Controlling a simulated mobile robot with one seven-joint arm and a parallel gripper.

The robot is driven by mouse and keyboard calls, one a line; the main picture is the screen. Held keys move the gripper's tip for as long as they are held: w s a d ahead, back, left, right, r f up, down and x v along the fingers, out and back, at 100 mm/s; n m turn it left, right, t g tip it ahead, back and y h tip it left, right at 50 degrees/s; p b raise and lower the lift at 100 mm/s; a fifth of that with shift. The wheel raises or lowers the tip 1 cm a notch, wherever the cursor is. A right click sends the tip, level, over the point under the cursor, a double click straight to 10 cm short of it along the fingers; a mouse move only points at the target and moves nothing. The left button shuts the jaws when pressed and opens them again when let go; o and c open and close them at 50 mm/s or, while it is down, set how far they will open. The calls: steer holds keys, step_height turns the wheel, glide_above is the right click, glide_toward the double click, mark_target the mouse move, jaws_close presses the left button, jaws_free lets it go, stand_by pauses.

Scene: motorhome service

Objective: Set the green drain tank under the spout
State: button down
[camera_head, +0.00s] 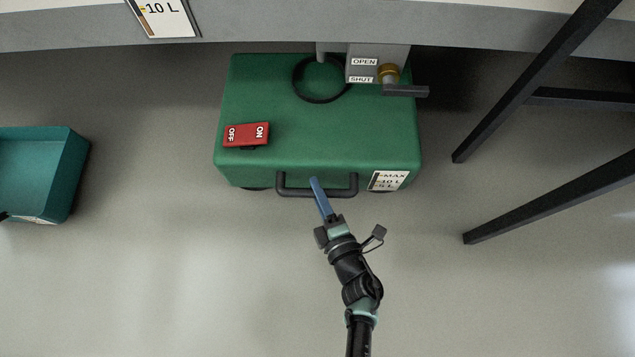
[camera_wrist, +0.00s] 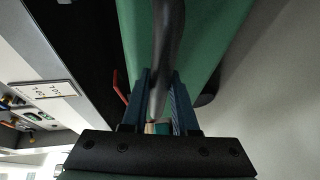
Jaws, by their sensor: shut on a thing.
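The green drain tank (camera_head: 310,135) stands on the floor, its far edge beneath the grey vehicle side. A black ring opening (camera_head: 321,80) on its top lies below the grey spout (camera_head: 322,52); the spout's lower end is at the ring's far part, and I cannot tell if it is centred. My gripper (camera_head: 318,190) is shut on the tank's black front handle (camera_head: 295,192). In the wrist view the blue fingers (camera_wrist: 160,100) close around the handle bar (camera_wrist: 167,50).
A valve box marked OPEN and SHUT (camera_head: 362,70) with a dark lever (camera_head: 405,91) hangs over the tank's far right. A teal open bin (camera_head: 40,170) stands at left. Black slanted legs (camera_head: 520,205) stand at right. The floor in front is clear.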

steer(key=c, duration=0.7)
jaws_free()
steer(key=p+v, duration=0.5)
steer(key=v, duration=0.8)
steer(key=shift+w, duration=0.1)
